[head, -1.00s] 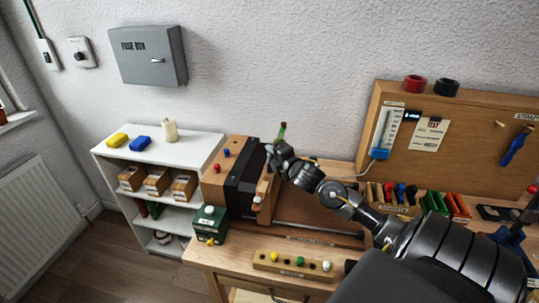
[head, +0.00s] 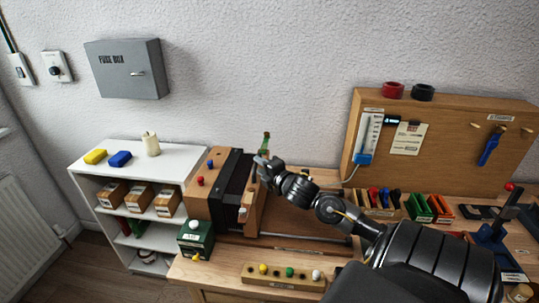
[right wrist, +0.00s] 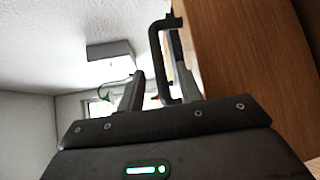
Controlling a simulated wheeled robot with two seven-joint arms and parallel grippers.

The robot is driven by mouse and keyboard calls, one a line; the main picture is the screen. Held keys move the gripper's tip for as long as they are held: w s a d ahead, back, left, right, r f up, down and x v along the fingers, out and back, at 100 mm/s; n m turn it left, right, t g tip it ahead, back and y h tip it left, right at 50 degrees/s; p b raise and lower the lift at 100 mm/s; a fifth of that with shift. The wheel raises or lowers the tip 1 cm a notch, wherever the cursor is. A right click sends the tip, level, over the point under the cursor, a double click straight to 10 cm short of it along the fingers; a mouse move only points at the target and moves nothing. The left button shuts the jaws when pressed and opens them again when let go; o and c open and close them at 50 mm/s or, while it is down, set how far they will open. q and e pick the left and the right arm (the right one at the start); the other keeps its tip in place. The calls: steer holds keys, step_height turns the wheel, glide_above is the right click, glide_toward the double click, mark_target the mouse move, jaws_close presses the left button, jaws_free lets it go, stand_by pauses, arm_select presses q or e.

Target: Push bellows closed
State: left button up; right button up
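The bellows stand on the bench left of centre in the head view: a wooden box, dark folds (head: 235,178) and an upright wooden board (head: 253,208) on the right side. The dark folds show as a wide band, so the bellows look spread. My right gripper (head: 261,166) is at the top of the board. In the right wrist view my right gripper (right wrist: 158,72) has its fingers apart, with a dark bracket-shaped handle (right wrist: 156,55) between them beside a wooden face. Whether a finger touches the handle is unclear. My left gripper is out of view.
A green box (head: 195,240) stands at the bellows' front left. A wooden block with coloured knobs (head: 283,278) lies on the bench front. A white shelf (head: 180,160) is left, a tool board (head: 450,130) at the back right. Coloured trays (head: 425,207) stand below it.

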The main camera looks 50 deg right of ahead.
steer(key=b+v, duration=0.1)
steer(key=v, duration=0.6)
stand_by(0.4)
